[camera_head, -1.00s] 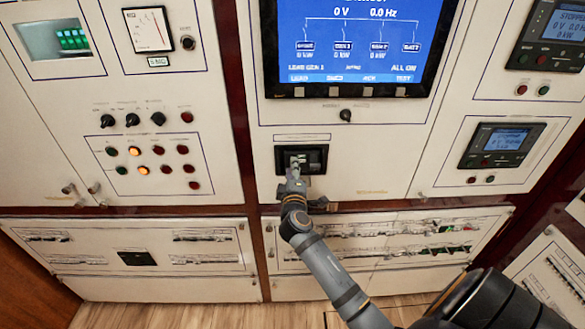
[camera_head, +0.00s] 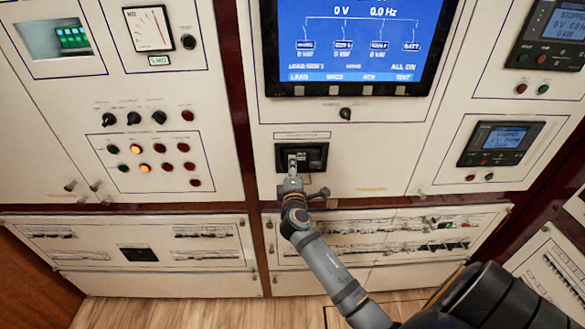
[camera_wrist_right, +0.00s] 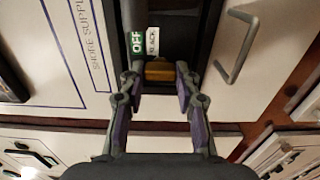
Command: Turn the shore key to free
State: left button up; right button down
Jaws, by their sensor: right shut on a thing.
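The shore key is a brass-coloured block (camera_wrist_right: 159,70) in the dark recess of the panel marked SHORE SUPPLY in the right wrist view. In the head view the right gripper (camera_head: 292,164) reaches up into the black-framed recess (camera_head: 318,154) below the screen and hides the key there. My left gripper is not in view.
A blue screen (camera_head: 348,42) is above the recess, with a small black knob (camera_head: 345,114) between them. Breaker rows (camera_head: 370,236) lie below, behind my right arm. A metal handle (camera_wrist_right: 238,46) stands out right of the recess in the wrist view.

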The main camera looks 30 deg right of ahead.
jog(key=shift+f, duration=0.15)
jog(key=c, duration=1.3)
grip_release()
jog(key=shift+o, duration=0.4)
jog(key=shift+s+a, duration=0.1)
jog(key=v, duration=1.2)
